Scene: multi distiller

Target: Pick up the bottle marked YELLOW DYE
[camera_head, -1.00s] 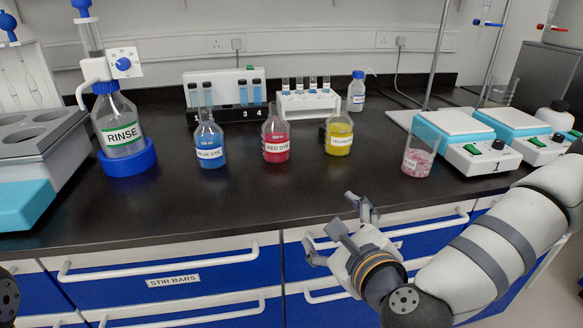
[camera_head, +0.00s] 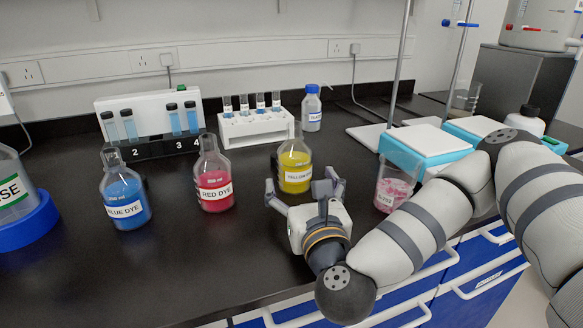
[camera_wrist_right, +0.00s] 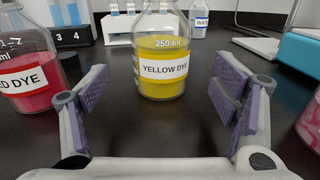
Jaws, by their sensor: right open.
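The bottle marked YELLOW DYE (camera_head: 294,172) stands upright on the black bench, a clear glass bottle with yellow liquid and a white label. In the right wrist view the yellow dye bottle (camera_wrist_right: 161,70) is straight ahead, label facing me. My right gripper (camera_head: 306,190) is just in front of it, low over the bench. Its fingers (camera_wrist_right: 163,100) are spread wide and empty, with the bottle beyond the fingertips and centred between them. My left gripper is not in view.
The red dye bottle (camera_head: 214,178) stands to the left, the blue dye bottle (camera_head: 124,195) farther left. A beaker with pink pieces (camera_head: 392,188) stands close on the right. Behind are a white tube rack (camera_head: 257,128) and a small blue-capped bottle (camera_head: 311,110). Bare bench lies left of my gripper.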

